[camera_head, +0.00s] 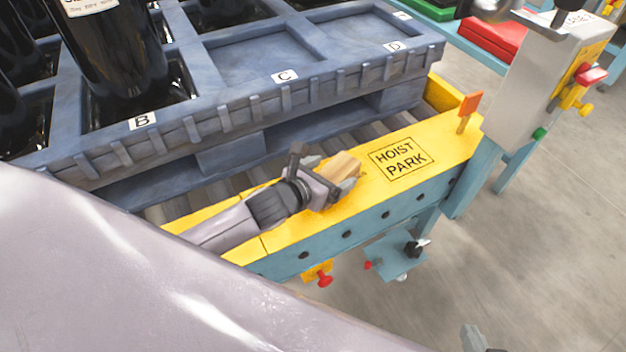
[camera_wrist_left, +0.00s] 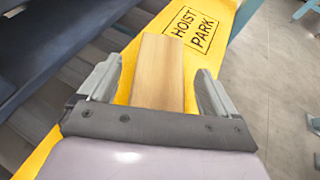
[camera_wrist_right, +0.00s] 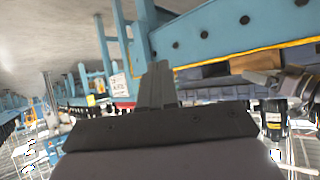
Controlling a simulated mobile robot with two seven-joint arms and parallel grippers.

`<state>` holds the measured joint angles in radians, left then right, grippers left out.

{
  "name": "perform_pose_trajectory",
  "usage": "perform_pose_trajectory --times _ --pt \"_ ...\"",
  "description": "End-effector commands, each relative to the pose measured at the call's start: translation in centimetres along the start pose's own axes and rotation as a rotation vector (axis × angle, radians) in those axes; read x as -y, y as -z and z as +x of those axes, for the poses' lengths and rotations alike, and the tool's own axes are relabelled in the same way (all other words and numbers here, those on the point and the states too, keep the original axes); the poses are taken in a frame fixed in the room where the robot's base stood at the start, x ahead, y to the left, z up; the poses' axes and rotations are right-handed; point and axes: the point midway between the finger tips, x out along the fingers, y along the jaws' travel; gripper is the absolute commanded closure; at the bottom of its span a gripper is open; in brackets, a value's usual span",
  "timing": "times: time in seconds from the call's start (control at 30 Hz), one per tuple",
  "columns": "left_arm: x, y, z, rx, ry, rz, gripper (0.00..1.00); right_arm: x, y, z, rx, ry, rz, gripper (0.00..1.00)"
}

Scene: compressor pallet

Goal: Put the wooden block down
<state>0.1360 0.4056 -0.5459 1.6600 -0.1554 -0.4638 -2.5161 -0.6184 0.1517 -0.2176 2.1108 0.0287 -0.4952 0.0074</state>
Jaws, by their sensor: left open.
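The wooden block (camera_head: 345,164) lies on the yellow rail top (camera_head: 440,135), just left of the HOIST PARK marking. In the left wrist view the block (camera_wrist_left: 158,72) sits lengthwise between the fingers of my left gripper (camera_wrist_left: 158,88). That gripper (camera_head: 340,186) is open, with a gap visible on each side of the block. The block's near end is hidden by the gripper's palm. My right gripper (camera_wrist_right: 157,85) has its fingers together with nothing between them; in the head view only a tip (camera_head: 474,338) shows at the bottom edge.
A blue-grey pallet (camera_head: 230,110) with lettered pockets and dark compressors (camera_head: 115,45) stands behind the rail on rollers. An orange flag (camera_head: 468,107) stands at the rail's right end, near a grey post (camera_head: 530,90). The floor (camera_head: 540,240) at right is clear.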

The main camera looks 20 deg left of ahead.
Motion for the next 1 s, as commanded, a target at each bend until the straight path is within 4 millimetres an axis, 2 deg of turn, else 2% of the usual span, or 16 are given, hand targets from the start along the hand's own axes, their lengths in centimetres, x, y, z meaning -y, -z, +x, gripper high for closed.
perform_pose_trajectory --times 0.17,0.5,0.7,1.0 --pt "0.0 -0.1 -3.0 -0.004 0.001 0.002 0.09 -0.3 0.2 -0.5 0.011 -0.008 0.008 1.00" --pt "0.0 0.0 -9.3 -0.004 0.000 0.001 0.09 -1.5 -1.4 -1.2 0.057 -0.035 0.028 1.00" --pt "0.0 0.0 -11.1 -0.002 -0.001 0.001 0.09 -1.4 -1.4 -1.4 0.061 -0.034 0.029 1.00" --pt "0.0 0.0 -11.5 -0.001 -0.001 -0.001 0.09 -1.4 -1.0 -1.4 0.056 -0.032 0.028 1.00"
